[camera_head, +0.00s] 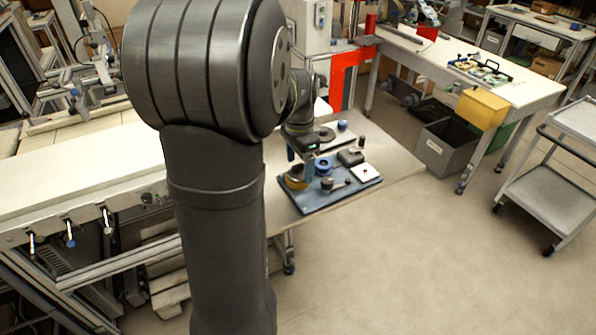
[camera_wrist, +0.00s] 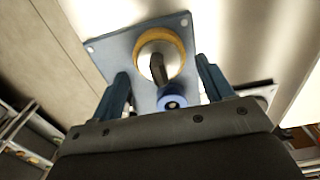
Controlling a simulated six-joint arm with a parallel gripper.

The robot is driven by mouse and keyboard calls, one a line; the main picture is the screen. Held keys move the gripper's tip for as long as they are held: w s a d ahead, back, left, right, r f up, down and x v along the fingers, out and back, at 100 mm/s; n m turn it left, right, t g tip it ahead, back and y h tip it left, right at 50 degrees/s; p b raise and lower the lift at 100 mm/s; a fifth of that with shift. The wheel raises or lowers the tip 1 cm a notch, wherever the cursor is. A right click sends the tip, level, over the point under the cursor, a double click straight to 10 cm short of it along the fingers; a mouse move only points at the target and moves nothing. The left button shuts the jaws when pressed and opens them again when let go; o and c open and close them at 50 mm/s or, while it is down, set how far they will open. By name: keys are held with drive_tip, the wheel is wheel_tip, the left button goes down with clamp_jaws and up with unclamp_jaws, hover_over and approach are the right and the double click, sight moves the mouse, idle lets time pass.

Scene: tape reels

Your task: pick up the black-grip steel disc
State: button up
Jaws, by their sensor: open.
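In the wrist view, a pale steel disc (camera_wrist: 145,65) with a dark upright grip (camera_wrist: 158,70) sits inside a yellow-orange ring (camera_wrist: 177,50) on the blue-grey tray (camera_wrist: 118,47). My gripper (camera_wrist: 162,66) is open and empty, with one dark blue finger to each side of the grip, apart from it. There the disc cannot be made out clearly. I cannot tell the exact height of the fingers over the disc.
A blue reel (camera_head: 323,166) with a black hub stands close to the ring and also shows in the wrist view (camera_wrist: 170,103). The table's right side (camera_head: 402,172) is bare.

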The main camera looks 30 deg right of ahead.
drive_tip(key=shift+f, duration=0.45)
drive_tip(key=shift+c, duration=0.2)
drive_tip(key=c, duration=1.1)
drive_tip(key=shift+r, duration=0.1)
